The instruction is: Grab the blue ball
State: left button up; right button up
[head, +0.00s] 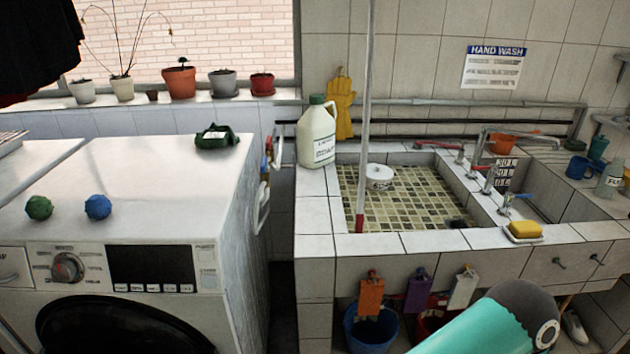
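The blue ball (98,206) rests on the white top of the washing machine (150,185), close to its front edge. It looks faceted or rough. A similar green ball (39,208) sits a short gap to its left. Nothing covers the blue ball. Neither my left nor my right gripper is in view. A teal and dark grey link of my arm shows at the bottom right, in front of the sink and far from the ball.
A dark green object (216,137) lies at the machine's back right. The machine top is otherwise mostly clear. A narrow gap separates the machine from the tiled sink (420,243). A white jug (317,135) and a tall pole (365,110) stand by the sink's left side.

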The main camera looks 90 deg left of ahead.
aim_at(97, 207)
jog(key=z, duration=0.25)
jog(key=i, duration=0.6)
jog(key=u, duration=1.7)
jog(key=i, duration=0.15)
jog(key=u, duration=1.95)
jog(key=i, duration=0.3)
jog(key=u, duration=1.6)
jog(key=k, duration=0.65)
jog(key=u, duration=0.5)
jog(key=i, duration=1.65)
jog(key=z, duration=0.55)
